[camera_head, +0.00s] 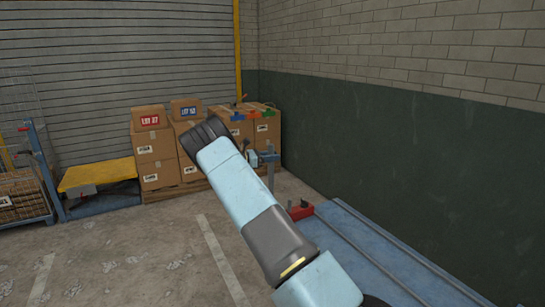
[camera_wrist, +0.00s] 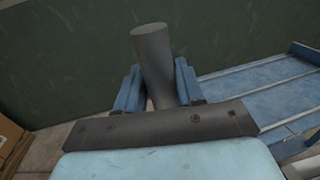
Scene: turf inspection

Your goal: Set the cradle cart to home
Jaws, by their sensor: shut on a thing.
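My gripper (camera_wrist: 158,85) is shut on a grey cylindrical bar (camera_wrist: 152,50), with one blue finger on each side of it in the wrist view. The bar's rounded top stands above the fingers, and its lower part is hidden by my gripper's dark plate. In the head view my gripper (camera_head: 252,157) is small and partly hidden behind my arm, beside a blue-grey post (camera_head: 270,172). A blue railed track (camera_head: 375,250) runs along the right wall and also shows in the wrist view (camera_wrist: 262,92). I cannot make out the cradle cart or a home mark clearly.
A red block (camera_head: 300,209) sits at the track's far end. Stacked cardboard boxes (camera_head: 152,147) stand on a pallet at the back. A yellow-topped lift table (camera_head: 97,174) and a wire cage (camera_head: 22,195) are at left.

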